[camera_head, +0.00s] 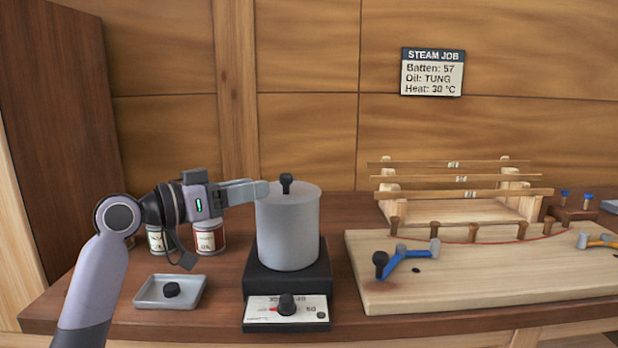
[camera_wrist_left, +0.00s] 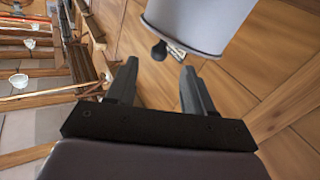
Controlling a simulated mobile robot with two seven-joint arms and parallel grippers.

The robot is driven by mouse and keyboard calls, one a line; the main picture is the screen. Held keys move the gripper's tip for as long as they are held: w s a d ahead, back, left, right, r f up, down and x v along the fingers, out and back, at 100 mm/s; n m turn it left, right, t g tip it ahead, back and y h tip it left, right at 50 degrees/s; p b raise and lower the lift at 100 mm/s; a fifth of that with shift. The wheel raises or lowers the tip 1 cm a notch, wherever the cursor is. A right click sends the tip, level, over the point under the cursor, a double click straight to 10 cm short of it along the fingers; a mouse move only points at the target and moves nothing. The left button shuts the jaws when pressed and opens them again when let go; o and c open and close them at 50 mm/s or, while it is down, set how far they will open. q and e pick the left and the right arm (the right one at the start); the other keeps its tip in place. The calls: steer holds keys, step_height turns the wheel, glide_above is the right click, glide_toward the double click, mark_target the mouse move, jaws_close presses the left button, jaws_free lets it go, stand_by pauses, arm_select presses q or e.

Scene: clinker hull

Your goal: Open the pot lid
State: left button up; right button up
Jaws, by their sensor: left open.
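A light grey pot (camera_head: 288,236) stands upright on a black hotplate (camera_head: 287,273), with its lid (camera_head: 303,188) on top. A dark lid knob (camera_head: 286,183) rises from the middle of the lid. My left gripper (camera_head: 262,189) reaches in from the left at lid height, its fingertips by the knob. In the left wrist view the gripper (camera_wrist_left: 158,68) is open, and the knob (camera_wrist_left: 158,51) lies just beyond the gap between the fingertips. The pot (camera_wrist_left: 205,20) shows behind it. Nothing is held. My right gripper is not in view.
Cans (camera_head: 207,238) stand behind my left arm. A grey tray (camera_head: 170,303) with a dark round piece lies left of the hotplate. A wooden board (camera_head: 490,285) with a blue clamp (camera_head: 408,258) is on the right, a batten rack (camera_head: 460,207) behind it. A sign (camera_head: 432,72) hangs on the wall.

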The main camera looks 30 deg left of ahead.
mark_target(285, 177)
arm_select(q)
steer(key=shift+p+x, duration=0.6)
steer(key=shift+x, duration=3.4)
steer(key=shift+f, duration=0.1)
steer(key=shift+c, duration=0.3)
jaws_close()
